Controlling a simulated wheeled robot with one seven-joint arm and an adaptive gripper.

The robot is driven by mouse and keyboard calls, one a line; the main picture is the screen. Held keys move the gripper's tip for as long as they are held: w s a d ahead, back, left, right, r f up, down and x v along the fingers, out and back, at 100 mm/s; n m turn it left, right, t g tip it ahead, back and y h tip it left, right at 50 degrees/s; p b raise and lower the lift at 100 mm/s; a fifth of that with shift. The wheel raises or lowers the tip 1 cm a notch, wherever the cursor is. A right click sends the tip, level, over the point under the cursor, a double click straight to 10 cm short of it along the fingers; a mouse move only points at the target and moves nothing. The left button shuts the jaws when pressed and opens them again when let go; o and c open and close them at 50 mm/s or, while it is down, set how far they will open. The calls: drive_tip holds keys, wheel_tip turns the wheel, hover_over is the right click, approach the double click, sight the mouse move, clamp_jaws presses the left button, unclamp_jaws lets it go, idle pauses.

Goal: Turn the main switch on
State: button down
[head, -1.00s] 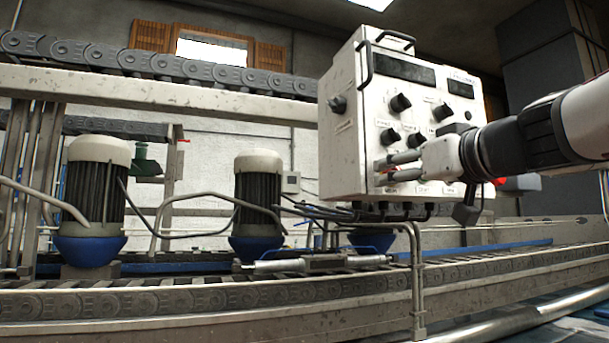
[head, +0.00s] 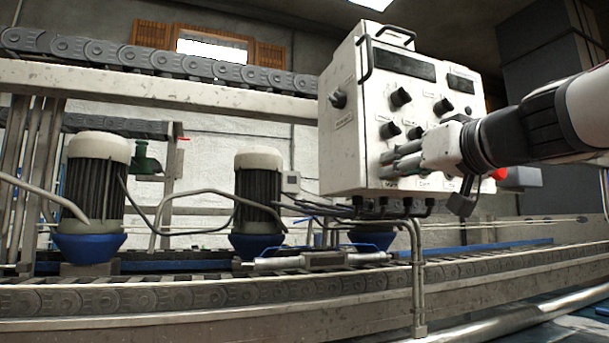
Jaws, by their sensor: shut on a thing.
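A white control box (head: 341,160) stands above the conveyor, right of centre in the head view. Its front has several black knobs, one at the upper middle (head: 401,97), and dark display windows. Another dark knob (head: 337,98) is on its left side. The labels are too small to read, so I cannot tell which one is the main switch. My gripper (head: 388,163) reaches in from the right to the lower front of the box. Its grey fingers are shut on a small control of the panel, which the fingers hide.
A conveyor (head: 200,298) runs along the front, with motors on blue bases (head: 92,195) behind it at left. A metal pipe post (head: 418,275) and cables (head: 330,212) hang below the box. A red part (head: 501,174) shows behind my wrist.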

drive_tip(key=shift+m+b, duration=0.5)
drive_tip(key=shift+m, duration=6.5)
drive_tip(key=c, duration=1.3)
unclamp_jaws()
drive_tip(key=v, duration=1.2)
